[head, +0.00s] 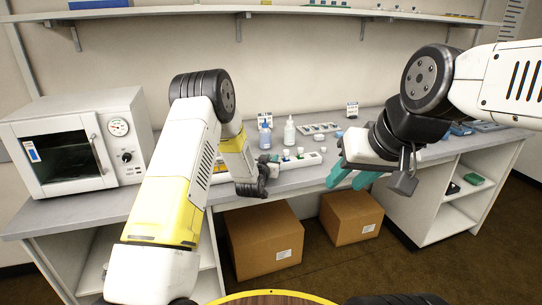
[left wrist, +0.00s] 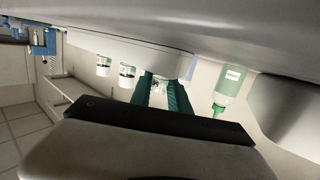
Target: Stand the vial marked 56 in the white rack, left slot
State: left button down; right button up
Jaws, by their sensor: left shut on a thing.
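The white rack (head: 304,161) stands on the bench near its front edge, with white-capped vials in and behind it. In the left wrist view, the pale rack-like bar (left wrist: 125,46) has two vials, (left wrist: 103,66) and (left wrist: 127,75), beside my gripper. My left gripper (left wrist: 160,92) is shut on a clear vial (left wrist: 159,84) between its teal fingers, close to the bar. Its number cannot be read, and whether it touches the bar is unclear. In the head view, my left gripper (head: 268,163) is at the rack's left end. My right gripper (head: 352,181) is open and empty, in front of the bench.
A blue-capped bottle (head: 265,135) and a white bottle (head: 289,131) stand behind the rack. A tray (head: 319,128) lies further back. A white oven (head: 78,142) is at the left. Boxes (head: 264,240) are under the bench. A green bottle (left wrist: 228,88) is near the left gripper.

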pick_arm(q)
jog(key=c, duration=0.7)
grip_release()
jog(key=shift+c, duration=0.2)
jog(key=shift+r, duration=3.5)
